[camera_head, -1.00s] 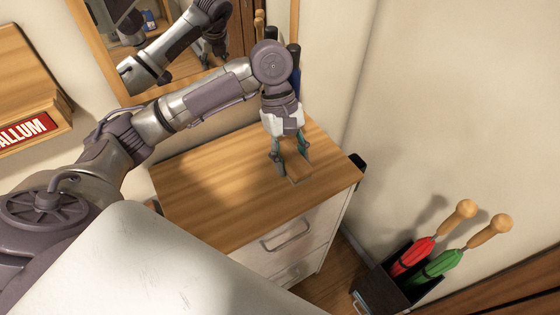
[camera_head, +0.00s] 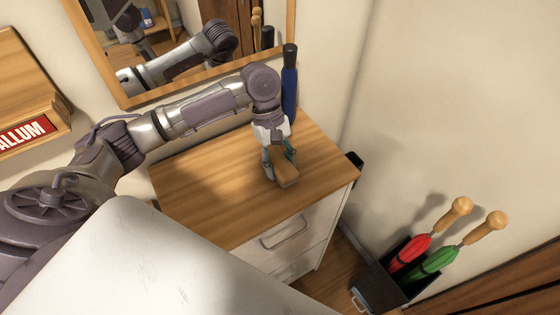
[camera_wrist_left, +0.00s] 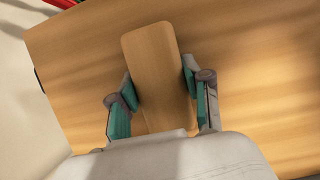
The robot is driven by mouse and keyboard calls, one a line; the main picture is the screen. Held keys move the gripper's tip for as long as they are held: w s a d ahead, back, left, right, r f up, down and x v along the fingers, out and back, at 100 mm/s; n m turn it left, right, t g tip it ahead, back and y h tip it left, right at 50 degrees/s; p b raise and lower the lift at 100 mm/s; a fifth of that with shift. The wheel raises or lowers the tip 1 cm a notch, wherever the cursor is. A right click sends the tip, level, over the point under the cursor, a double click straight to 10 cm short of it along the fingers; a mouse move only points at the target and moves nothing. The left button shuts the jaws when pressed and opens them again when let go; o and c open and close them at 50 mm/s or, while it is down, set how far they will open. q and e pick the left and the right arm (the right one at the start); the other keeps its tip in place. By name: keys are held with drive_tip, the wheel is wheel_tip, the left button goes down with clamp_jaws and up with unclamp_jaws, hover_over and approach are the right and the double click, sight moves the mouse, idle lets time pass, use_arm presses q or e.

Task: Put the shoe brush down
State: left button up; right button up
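The shoe brush (camera_head: 287,175) has a plain light-wood back and is over the dresser top (camera_head: 215,195), towards its right side. My left gripper (camera_head: 278,160) points down with a finger on each long side of the brush. In the left wrist view, the wooden back of the brush (camera_wrist_left: 158,65) lies between the teal finger pads (camera_wrist_left: 160,88), which appear to touch its edges. The bristles are hidden below. I cannot tell whether the brush touches the dresser top. My right gripper is not in view.
A dark blue object with a black top (camera_head: 290,85) stands behind my left gripper. A framed mirror (camera_head: 125,98) hangs behind the dresser. A dark bin (camera_head: 382,290) holds red and green umbrellas on the right. The left part of the dresser top is clear.

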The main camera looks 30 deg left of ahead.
use_arm(q)
drive_tip(key=o, duration=0.4)
drive_tip(key=shift+r, duration=0.1)
drive_tip(key=b+v, duration=0.1)
drive_tip(key=v, duration=1.1)
drive_tip(key=shift+b, duration=0.3)
